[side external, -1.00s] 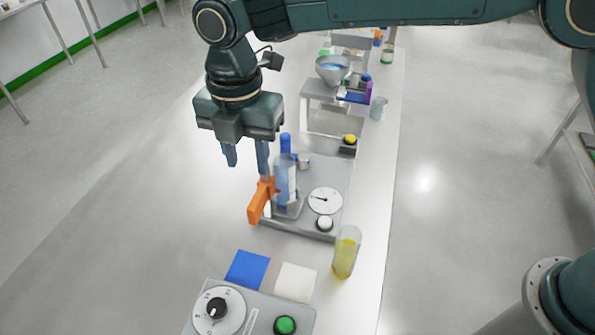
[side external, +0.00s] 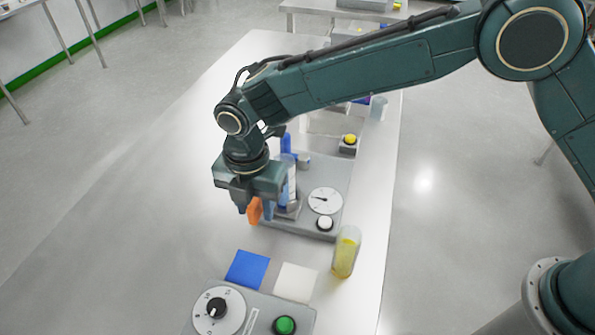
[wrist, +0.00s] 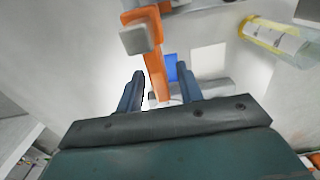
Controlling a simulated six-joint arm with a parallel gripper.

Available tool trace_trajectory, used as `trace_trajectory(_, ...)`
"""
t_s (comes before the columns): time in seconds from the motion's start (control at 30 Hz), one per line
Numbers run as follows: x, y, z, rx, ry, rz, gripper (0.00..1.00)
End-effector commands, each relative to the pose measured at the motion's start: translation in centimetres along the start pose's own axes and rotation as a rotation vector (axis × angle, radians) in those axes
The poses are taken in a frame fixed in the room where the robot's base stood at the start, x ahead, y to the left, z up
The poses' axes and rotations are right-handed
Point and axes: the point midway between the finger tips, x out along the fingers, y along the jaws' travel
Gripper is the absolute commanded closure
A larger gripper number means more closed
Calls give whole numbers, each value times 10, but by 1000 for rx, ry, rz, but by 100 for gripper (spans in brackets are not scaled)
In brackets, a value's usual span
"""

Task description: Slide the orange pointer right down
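The orange pointer (side external: 254,211) is beside the upright blue-and-white column (side external: 291,180) on the grey instrument base, mostly hidden by my gripper in the side view. In the wrist view the orange pointer (wrist: 155,68) runs from the top toward the gap between my fingers, with a grey block (wrist: 140,38) against it. My gripper (side external: 254,208) points down with a finger on each side of the pointer. In the wrist view my gripper (wrist: 160,88) is open, with gaps visible beside the orange part. Whether either finger touches it cannot be told.
The grey base (side external: 330,176) carries a white dial (side external: 325,201) and a white knob (side external: 325,223). A beaker of yellow liquid (side external: 345,252) stands to the right. Blue (side external: 247,269) and white (side external: 296,281) squares and a control panel (side external: 262,317) lie in front. The table's left side is clear.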

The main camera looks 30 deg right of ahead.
Motion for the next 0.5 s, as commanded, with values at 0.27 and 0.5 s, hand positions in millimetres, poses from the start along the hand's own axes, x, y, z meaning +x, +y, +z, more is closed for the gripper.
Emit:
trace_trajectory(0.27, 3, 0, 0, 0, 0, -1, 64)
trace_trajectory(0.5, 2, 0, 0, 0, 0, 0, 99)
